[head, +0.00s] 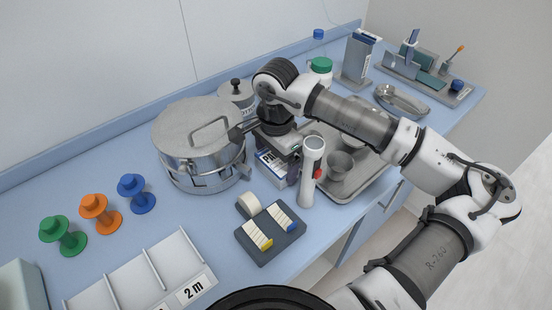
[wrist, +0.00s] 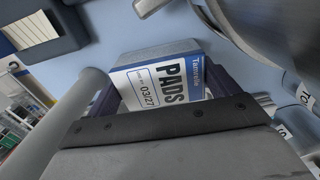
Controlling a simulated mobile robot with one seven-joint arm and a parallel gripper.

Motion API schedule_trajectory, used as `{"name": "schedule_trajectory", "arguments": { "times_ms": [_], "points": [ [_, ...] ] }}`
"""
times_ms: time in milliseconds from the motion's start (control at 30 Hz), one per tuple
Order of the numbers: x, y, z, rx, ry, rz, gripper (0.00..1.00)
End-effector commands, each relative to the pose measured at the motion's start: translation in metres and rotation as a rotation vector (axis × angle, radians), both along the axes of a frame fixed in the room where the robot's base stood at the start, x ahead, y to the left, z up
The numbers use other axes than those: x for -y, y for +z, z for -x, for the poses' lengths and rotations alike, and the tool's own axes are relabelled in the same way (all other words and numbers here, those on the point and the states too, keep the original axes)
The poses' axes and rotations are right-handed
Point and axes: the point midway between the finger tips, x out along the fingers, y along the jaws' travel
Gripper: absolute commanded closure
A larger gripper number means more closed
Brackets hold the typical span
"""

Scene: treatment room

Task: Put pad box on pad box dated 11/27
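A white and blue pad box (wrist: 160,82) shows in the wrist view, with "PADS" and the date 03/27 on its label. In the head view, a pad box (head: 270,164) is at my gripper, between the round steel drum and the steel tray, partly covered by the gripper. My gripper (head: 278,165) points down there. In the wrist view its dark fingers (wrist: 160,93) stand on both sides of the box. I cannot tell whether they press on it or whether the box rests on the counter. No label dated 11/27 is readable.
A lidded steel drum (head: 198,145) stands close left of my gripper. A white handheld device (head: 311,172) stands upright close to its right. A steel tray (head: 372,180) with a cup lies behind that. A dark slide holder (head: 266,250) lies in front. Colored spools stand left.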

Motion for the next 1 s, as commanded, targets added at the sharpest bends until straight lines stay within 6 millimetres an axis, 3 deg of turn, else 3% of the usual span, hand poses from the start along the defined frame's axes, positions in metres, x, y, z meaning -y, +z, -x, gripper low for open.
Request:
{"name": "schedule_trajectory", "arguments": {
  "times_ms": [100, 467, 800, 1000],
  "points": [
    [0.0, 0.001, 0.0, 0.0, 0.0, 0.0, 0.0],
    [0.0, 0.008, -0.001, 0.002, -0.001, 0.001, 0.0],
    [0.0, 0.079, -0.001, 0.005, -0.001, 0.003, 0.0],
    [0.0, 0.111, -0.001, 0.002, -0.002, 0.001, 0.0]
  ]
}}
